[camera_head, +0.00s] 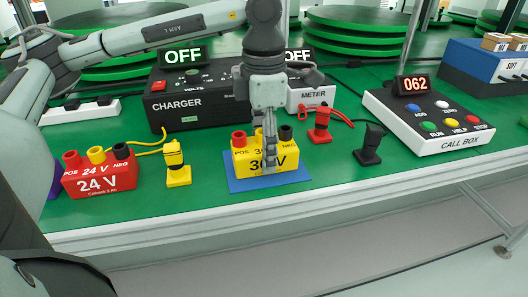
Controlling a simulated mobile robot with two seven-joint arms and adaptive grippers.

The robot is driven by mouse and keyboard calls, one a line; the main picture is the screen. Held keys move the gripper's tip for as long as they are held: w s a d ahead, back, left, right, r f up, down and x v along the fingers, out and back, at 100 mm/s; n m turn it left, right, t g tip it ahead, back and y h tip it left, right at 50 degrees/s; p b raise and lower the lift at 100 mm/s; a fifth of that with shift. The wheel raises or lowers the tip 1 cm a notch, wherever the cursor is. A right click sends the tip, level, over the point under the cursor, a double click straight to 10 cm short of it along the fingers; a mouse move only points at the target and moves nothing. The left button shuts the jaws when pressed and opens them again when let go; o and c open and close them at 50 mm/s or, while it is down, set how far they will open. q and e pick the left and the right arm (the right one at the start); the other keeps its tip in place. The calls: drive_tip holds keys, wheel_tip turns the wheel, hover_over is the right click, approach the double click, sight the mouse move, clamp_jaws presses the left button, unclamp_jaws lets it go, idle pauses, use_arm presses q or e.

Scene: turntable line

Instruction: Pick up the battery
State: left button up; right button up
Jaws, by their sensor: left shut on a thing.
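A yellow battery (288,158) marked 30 V stands on a blue mat (238,185) near the table's front edge. Its red and black terminals show on top. My left gripper (269,158) comes down over the middle of the yellow battery and is shut on it, hiding part of its label. A red battery (98,181) marked 24 V stands at the left, with red, yellow and black terminals. My right gripper is not in view.
A black charger (190,106) and a meter (310,96) stand behind, both displays reading OFF. A yellow plug (177,165), a red plug (320,125) and a black plug (370,145) stand nearby. A call box (425,120) is at right. Green table (400,185) is clear at front right.

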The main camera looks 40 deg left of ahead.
use_arm(q)
clamp_jaws()
drive_tip(key=shift+r, duration=0.2)
